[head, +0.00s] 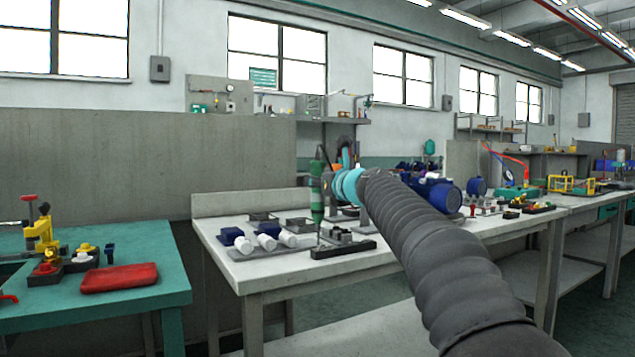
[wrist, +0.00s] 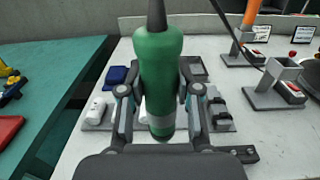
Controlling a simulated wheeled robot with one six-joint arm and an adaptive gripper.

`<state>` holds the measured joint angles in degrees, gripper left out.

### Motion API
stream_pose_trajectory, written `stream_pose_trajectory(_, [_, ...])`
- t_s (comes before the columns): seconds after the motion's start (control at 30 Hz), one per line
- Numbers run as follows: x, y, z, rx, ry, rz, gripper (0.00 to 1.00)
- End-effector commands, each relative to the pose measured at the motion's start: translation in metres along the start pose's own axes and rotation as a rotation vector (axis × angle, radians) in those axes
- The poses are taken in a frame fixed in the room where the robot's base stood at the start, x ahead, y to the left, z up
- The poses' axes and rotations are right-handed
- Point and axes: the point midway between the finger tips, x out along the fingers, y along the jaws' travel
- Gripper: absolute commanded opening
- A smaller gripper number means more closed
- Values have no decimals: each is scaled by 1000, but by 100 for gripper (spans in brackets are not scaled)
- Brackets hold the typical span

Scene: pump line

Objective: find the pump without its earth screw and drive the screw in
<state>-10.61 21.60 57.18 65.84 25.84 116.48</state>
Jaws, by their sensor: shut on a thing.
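My gripper (wrist: 160,100) is shut on a green power screwdriver (wrist: 158,65), whose body fills the middle of the wrist view. In the head view the screwdriver (head: 317,200) hangs upright above the pale workbench (head: 225,272), with its thin tip pointing down near a black block (head: 343,250). Small blue-and-white pumps (head: 235,238) stand on a grey plate on the left of this bench. Larger blue motors or pumps (head: 440,196) stand behind my arm, partly hidden by it. No earth screw can be made out on any pump at this size.
A green table (head: 110,305) at the left holds a red pouch (head: 120,278) and a yellow press (head: 40,235). Orange and grey stands (wrist: 268,90) are at the right in the wrist view. A cable runs from the upper middle there.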

Motion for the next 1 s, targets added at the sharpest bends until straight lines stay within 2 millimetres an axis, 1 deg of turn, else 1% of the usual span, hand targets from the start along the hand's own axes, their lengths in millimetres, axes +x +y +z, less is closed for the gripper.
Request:
stream_pose_trajectory(0.03, [0,0,5,0,-2,0,0])
stream_pose_trajectory(1.0, [0,0,35,0,-2,0,0])
